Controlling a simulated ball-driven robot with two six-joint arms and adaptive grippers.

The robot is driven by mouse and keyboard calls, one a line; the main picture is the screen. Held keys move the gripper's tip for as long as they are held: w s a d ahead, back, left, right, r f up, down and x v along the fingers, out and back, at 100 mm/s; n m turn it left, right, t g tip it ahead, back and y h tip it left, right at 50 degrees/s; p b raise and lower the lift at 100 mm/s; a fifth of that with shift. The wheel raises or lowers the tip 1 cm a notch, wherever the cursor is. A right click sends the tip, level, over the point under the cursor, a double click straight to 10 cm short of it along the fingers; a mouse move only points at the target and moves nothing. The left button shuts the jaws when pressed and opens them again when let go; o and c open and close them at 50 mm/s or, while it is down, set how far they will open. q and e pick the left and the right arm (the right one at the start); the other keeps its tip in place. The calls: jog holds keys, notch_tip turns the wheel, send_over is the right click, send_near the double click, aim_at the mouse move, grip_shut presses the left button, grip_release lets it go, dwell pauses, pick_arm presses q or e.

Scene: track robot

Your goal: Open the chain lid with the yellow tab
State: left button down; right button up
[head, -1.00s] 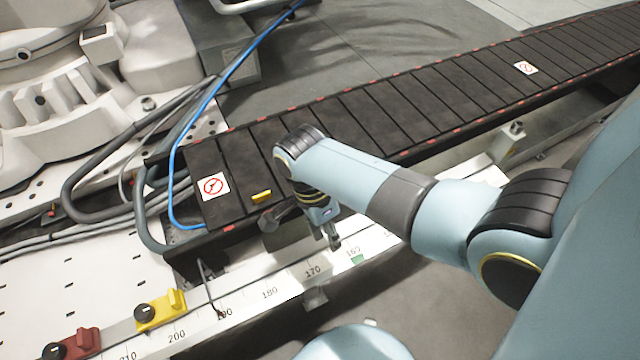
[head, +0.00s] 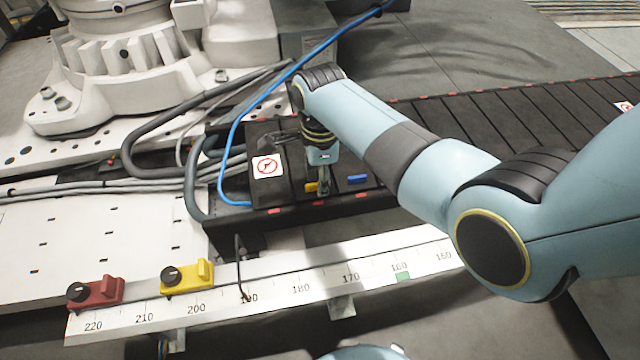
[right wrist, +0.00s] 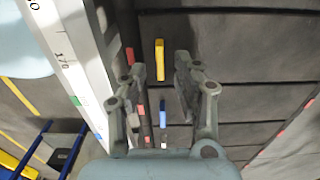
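The yellow tab (head: 310,187) sits on a dark chain lid (head: 292,170) near the left end of the cable chain. My right gripper (head: 322,184) points down over the chain, close beside the tab, and partly hides it. In the right wrist view, the yellow tab (right wrist: 160,60) lies ahead, between the lines of the two spread fingers (right wrist: 158,76), with nothing visible gripped. Whether a finger touches the tab cannot be told. The lid lies flat, level with its neighbours. My left gripper is out of view.
A blue tab (head: 357,179) sits on a lid just to the right. A blue cable (head: 233,130) and grey hoses loop at the chain's left end. A white ruler rail (head: 325,285) runs in front, with red (head: 95,292) and yellow (head: 187,277) knob blocks.

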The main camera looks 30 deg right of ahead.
jog(key=shift+f, duration=0.3)
grip_shut()
dwell(0.3)
